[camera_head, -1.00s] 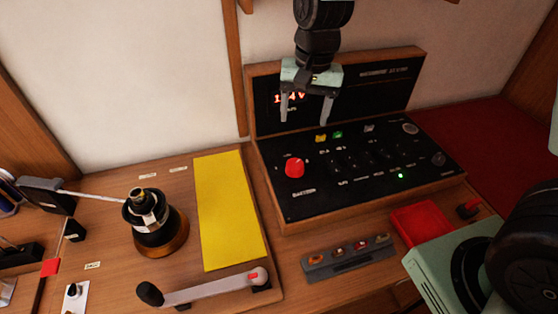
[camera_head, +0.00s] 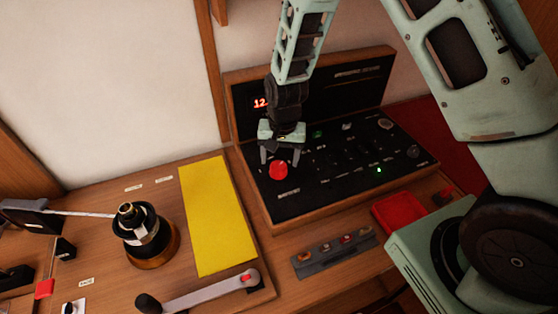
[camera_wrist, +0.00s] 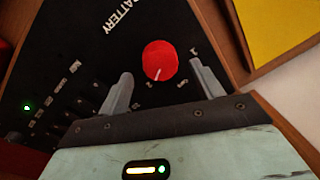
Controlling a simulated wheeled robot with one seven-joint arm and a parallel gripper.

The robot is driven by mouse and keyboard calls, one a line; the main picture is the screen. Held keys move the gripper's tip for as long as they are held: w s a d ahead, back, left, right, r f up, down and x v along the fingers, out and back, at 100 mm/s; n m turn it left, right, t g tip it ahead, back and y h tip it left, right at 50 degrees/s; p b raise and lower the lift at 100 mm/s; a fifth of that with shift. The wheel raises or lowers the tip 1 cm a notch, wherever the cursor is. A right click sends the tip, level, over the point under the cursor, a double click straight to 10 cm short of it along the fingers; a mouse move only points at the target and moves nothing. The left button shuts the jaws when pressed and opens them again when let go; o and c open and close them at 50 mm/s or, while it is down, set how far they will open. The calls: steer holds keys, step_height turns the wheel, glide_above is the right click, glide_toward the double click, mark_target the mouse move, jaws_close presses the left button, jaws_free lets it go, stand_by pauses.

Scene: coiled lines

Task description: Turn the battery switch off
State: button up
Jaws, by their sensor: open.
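The battery switch is a round red knob (camera_head: 278,170) on the left of the black control panel (camera_head: 300,204). In the wrist view the red knob (camera_wrist: 160,60) lies near the "BATTERY" lettering, and its white pointer line aims down and slightly left in that picture. My gripper (camera_head: 279,156) is open above the panel, close to the knob. In the wrist view my gripper's two fingers (camera_wrist: 162,85) stand apart on either side of the knob, with their tips short of its middle. No contact with the knob shows.
The upright back panel shows a red display (camera_head: 261,103), partly covered by my arm. Small switches and a green light (camera_head: 379,170) sit to the right. A yellow sheet (camera_head: 217,215), a winch drum (camera_head: 142,235) and a winch handle (camera_head: 200,292) lie to the left.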

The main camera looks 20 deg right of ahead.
mark_target(278, 165)
steer(key=shift+a+f, duration=0.1)
steer(key=shift+f, duration=1.45)
steer(key=c, duration=1)
steer(key=n+b, duration=0.2)
steer(key=n, duration=0.3)
steer(key=shift+w+n, duration=0.1)
steer(key=shift+n, duration=0.3)
steer(key=n+b, duration=0.1)
steer(key=n, duration=0.4)
steer(key=shift+n+g, duration=0.3)
steer(key=shift+n, duration=0.1)
